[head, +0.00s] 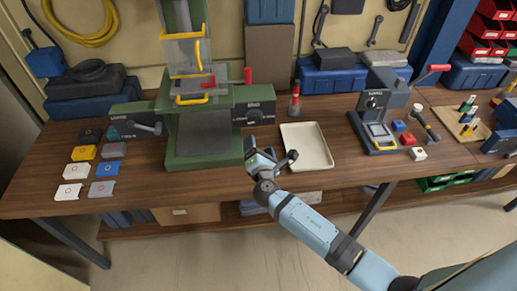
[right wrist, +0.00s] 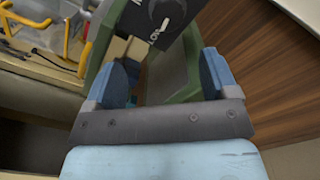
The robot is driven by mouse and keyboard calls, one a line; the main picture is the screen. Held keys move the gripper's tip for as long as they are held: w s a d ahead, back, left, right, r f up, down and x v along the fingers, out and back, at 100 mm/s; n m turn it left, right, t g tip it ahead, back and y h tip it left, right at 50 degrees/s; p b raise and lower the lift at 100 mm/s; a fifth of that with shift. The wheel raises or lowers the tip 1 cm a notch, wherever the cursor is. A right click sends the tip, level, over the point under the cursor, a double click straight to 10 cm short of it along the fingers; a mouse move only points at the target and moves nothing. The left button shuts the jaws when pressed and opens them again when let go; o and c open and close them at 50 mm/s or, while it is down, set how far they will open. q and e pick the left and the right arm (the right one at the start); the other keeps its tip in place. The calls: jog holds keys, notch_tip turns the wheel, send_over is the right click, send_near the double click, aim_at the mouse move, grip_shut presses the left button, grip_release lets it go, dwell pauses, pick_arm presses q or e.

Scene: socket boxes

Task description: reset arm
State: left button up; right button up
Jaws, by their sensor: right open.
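My right gripper (head: 262,153) is in the head view at the front right corner of the green press (head: 205,145), over the front part of the bench. Its arm comes in from the lower right. In the right wrist view the two blue fingers (right wrist: 167,80) stand wide apart with nothing held between them. I cannot tell whether the gripper touches the press. My left gripper is not in view.
A cream tray (head: 318,163) lies just right of my right gripper. A small grey machine (head: 380,100) and red, blue and white blocks stand farther right. Several coloured plates (head: 83,152) lie at the left. The bench's front edge is close below the gripper.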

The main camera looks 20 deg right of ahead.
dwell(0.3)
jog(key=s+a+f+m+g+y, duration=0.1)
jog(key=s+f+m+g+y, duration=0.35)
jog(key=s+f+m, duration=0.75)
jog(key=s+a+m+g+y, duration=0.1)
jog(key=s+m, duration=0.7)
jog(key=s, duration=0.9)
jog(key=shift+s+a+r+m+g+y, duration=0.4)
jog(key=shift+r+g+y, duration=0.05)
jog(key=shift+y, duration=0.7)
